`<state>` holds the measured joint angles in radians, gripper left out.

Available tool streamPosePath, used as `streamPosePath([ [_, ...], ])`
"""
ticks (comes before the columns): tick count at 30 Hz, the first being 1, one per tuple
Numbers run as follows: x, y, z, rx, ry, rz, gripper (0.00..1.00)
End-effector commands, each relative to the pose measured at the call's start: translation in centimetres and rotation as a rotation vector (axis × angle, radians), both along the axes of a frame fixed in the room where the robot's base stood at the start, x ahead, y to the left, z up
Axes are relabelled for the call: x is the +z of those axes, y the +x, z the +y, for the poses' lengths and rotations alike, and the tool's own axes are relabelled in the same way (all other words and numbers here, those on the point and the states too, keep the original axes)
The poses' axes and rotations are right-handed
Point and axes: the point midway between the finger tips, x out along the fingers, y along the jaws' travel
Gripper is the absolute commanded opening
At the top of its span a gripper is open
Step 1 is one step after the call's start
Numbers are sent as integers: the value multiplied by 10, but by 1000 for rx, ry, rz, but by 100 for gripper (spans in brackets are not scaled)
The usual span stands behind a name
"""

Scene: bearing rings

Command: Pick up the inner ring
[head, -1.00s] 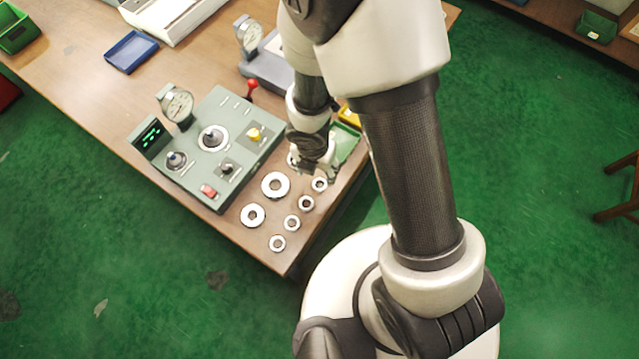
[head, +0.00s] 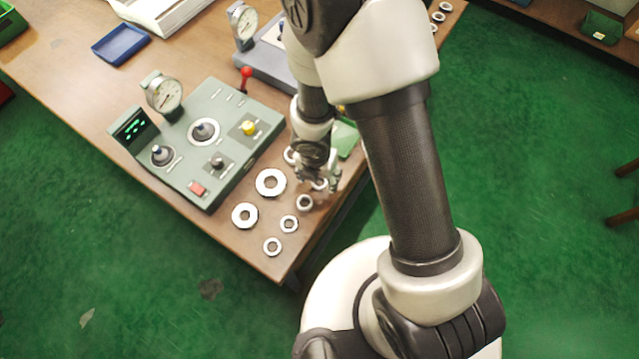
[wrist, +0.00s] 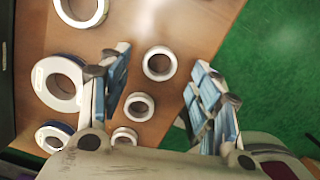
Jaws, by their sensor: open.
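Several small inner rings lie flat on the bench near its corner. In the wrist view, one inner ring (wrist: 147,71) lies between my two fingertips, below them and apart from both. Other small rings lie nearer the palm, one at the left finger (wrist: 128,107) and one further down (wrist: 114,137). In the head view, my gripper (head: 318,183) is over the small ring at the bench's right edge and partly hides it. Small rings also show clear of it (head: 297,203). My gripper (wrist: 160,60) is open and empty.
Larger rings (head: 257,185) lie left of the small ones, and show in the wrist view (wrist: 42,86). A grey-green control box (head: 228,115) with knobs and a gauge stands further left. The wooden bench (head: 262,266) ends just right of the rings, above green floor.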

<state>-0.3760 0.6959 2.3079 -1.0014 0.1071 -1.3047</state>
Motion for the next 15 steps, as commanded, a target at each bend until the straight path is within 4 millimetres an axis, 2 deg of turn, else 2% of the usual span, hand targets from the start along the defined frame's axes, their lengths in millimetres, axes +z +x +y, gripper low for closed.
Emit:
streamPosePath([
  [1, -13, 1, 0, 0, 0, 0, 57],
  [4, -22, 3, -1, -1, 1, -1, 57],
  [12, -22, 3, -1, -1, 1, -1, 57],
  [15, -22, 3, -1, -1, 1, -1, 51],
])
